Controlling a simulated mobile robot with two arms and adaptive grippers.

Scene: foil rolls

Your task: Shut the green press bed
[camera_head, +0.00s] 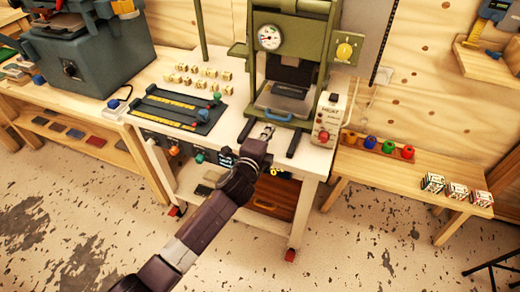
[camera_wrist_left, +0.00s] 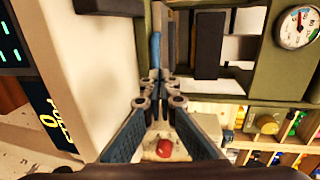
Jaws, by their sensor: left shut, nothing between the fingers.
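The green press (camera_head: 333,45) stands on the white bench, with a round gauge on its upper left. Its bed (camera_head: 283,98) is a grey plate low in the frame opening, with a blue handle (camera_head: 272,116) along the front. My left gripper (camera_head: 268,129) is just in front of the handle, shut and empty. In the left wrist view the fingertips (camera_wrist_left: 160,78) meet near the blue handle (camera_wrist_left: 154,50); I cannot tell whether they touch it. The press frame (camera_wrist_left: 268,75) fills the right side there. My right gripper is not in view.
Dark rails (camera_head: 298,138) run forward on the bench on both sides of the gripper. A white control box (camera_head: 328,118) stands to the right. A dark tray with yellow strips (camera_head: 172,107) and several small gold blocks (camera_head: 200,75) lie to the left.

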